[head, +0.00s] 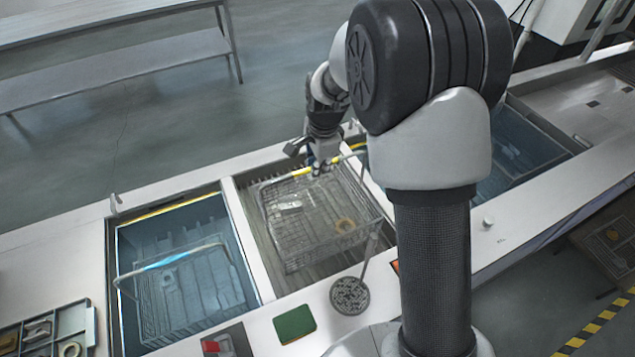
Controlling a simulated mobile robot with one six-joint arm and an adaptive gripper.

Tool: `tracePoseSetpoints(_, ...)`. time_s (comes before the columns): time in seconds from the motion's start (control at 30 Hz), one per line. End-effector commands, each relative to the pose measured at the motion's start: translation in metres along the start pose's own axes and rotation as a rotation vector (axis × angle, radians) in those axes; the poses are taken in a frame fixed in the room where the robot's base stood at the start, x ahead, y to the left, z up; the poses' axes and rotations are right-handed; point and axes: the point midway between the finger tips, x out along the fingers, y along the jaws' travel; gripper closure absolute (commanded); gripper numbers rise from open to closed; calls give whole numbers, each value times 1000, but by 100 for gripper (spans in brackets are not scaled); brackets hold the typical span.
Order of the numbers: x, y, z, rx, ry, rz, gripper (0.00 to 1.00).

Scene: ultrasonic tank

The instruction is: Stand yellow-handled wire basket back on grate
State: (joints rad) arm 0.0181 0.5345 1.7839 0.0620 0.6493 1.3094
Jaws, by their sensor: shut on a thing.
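The yellow-handled wire basket (285,240) is in the middle bay in the head view, between two water-filled tanks. It looks roughly upright, with a pale part and a yellowish ring inside. Its yellow handle (354,156) runs along the far top side. My gripper (318,168) is at that handle and shut on it, with its fingertips partly hidden. The slatted grate (258,226) shows around and below the basket. I cannot tell whether the basket's bottom touches the grate or hangs just above it.
The left tank (232,222) holds a wire basket with a blue handle (175,258). Another basket lies in the right tank (510,150). A round perforated disc (349,296), a green pad (294,324) and a parts tray (62,322) are on the near ledge.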

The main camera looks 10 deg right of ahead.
Motion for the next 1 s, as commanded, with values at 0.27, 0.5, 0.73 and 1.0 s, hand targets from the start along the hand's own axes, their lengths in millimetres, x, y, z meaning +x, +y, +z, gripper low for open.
tracePoseSetpoints(0.27, 16, 2, 0, 1, 0, -4, 100)
tracePoseSetpoints(0.5, 48, 8, 0, 1, 0, -3, 100)
tracePoseSetpoints(0.73, 48, 7, 0, 1, 1, -5, 100)
tracePoseSetpoints(1.0, 52, 9, 0, 1, 0, -1, 84)
